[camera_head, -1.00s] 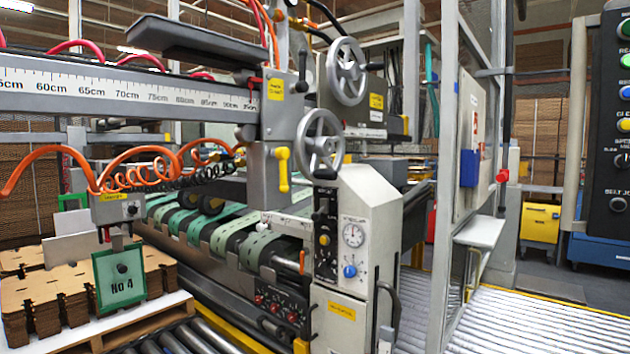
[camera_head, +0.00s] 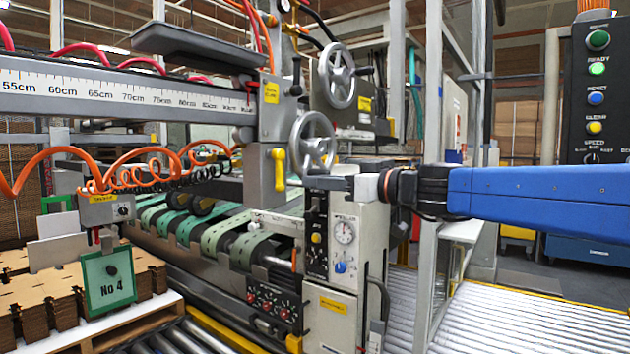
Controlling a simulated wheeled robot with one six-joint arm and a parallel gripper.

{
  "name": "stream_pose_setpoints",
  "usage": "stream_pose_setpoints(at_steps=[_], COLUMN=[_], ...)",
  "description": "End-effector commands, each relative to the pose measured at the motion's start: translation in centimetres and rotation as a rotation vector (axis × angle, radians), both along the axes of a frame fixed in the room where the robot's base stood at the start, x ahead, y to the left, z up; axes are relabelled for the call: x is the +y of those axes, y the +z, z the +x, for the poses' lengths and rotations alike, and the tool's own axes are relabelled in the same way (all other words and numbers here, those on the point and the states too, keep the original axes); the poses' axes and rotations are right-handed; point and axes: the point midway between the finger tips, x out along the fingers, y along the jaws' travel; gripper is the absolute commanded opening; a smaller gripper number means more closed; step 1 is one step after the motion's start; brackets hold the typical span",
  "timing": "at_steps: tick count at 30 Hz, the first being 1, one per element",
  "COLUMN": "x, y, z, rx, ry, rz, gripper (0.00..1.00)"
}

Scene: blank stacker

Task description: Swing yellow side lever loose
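The yellow side lever (camera_head: 279,168) hangs down on the front of the grey block (camera_head: 264,185) under the ruler beam. Its handle points straight down. My gripper (camera_head: 308,183) reaches in from the right at about the height of the lever's lower end. Its tip is a short way to the right of the lever in the picture, and a gap shows between them. I see the fingers edge-on, so their opening is hidden. Nothing shows held at the tip.
Two grey handwheels (camera_head: 337,75) stand above my gripper, the lower one (camera_head: 312,143) close to it. The white control cabinet (camera_head: 345,270) with a gauge lies just below. Orange coiled hoses (camera_head: 140,165) hang at left. A roller conveyor (camera_head: 500,315) fills the lower right.

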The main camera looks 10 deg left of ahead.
Motion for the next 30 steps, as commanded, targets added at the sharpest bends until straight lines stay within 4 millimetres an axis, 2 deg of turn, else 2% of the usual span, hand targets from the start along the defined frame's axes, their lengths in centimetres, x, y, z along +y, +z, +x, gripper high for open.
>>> stream_pose_setpoints(at_steps=[30], x=[4.8], y=[0.3], z=[2.0], rx=[-0.010], ry=[0.001], rz=[0.008], gripper=[0.21])
